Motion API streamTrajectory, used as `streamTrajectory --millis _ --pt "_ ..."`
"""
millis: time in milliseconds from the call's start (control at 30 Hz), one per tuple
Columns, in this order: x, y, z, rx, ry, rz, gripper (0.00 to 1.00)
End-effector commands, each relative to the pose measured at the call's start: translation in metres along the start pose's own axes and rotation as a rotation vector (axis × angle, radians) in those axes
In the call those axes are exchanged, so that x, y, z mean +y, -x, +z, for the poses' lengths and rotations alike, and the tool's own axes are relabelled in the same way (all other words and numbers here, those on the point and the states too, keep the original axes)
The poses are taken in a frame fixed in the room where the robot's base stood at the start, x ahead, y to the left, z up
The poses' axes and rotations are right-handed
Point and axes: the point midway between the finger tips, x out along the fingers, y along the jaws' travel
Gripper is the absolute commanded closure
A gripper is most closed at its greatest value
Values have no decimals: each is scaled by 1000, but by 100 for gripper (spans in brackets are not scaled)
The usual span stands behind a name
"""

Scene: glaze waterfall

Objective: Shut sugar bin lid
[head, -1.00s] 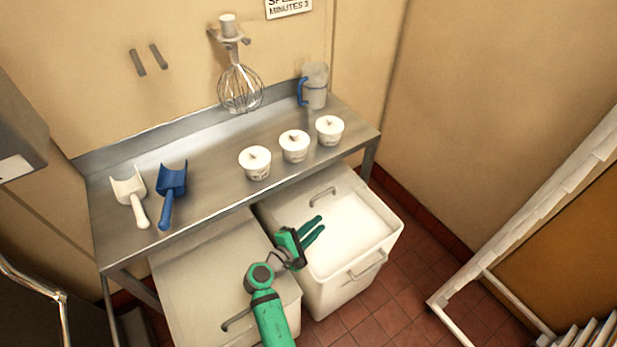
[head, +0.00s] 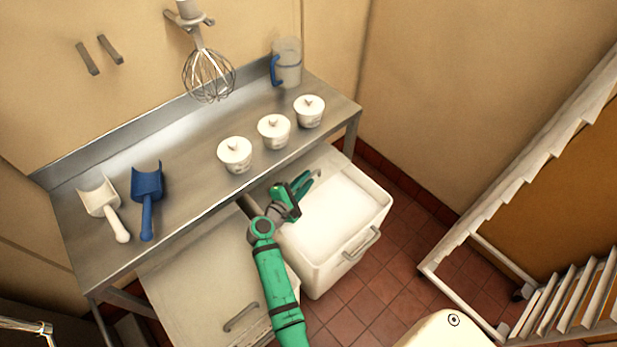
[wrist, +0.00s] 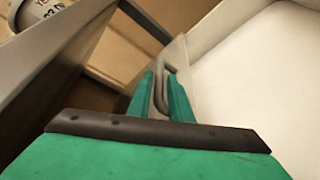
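The right-hand bin (head: 349,262) under the steel table stands open at the front, with white contents (head: 335,208) showing. Its lid (head: 330,157) lies at the back, partly under the table, with a looped grey handle (wrist: 163,86) on it. My gripper (head: 303,184) is at this handle. In the wrist view its two green fingers (wrist: 161,95) stand on either side of the handle bar, with a small gap showing. The gripper looks open around the handle, and firm contact cannot be seen. My gripper and arm hide part of the lid in the head view.
A second bin with its lid (head: 190,275) closed stands to the left. The steel table (head: 185,190) overhangs both bins and holds a white scoop (head: 103,208), a blue scoop (head: 147,198), several tubs and a jug (head: 287,62). A rack (head: 520,180) stands right; floor is clear between.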

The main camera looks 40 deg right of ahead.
Motion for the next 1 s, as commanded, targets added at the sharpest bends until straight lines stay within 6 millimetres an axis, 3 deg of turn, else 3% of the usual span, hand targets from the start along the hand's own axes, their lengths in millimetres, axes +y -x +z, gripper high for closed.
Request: streamTrajectory --millis 200,533,600,1000 --pt "0 -19 1 -2 0 -1 82" --pt "0 -22 1 -1 0 0 82" --pt "0 -21 0 -1 0 0 97" --pt "-6 -25 10 -11 -1 -8 97"
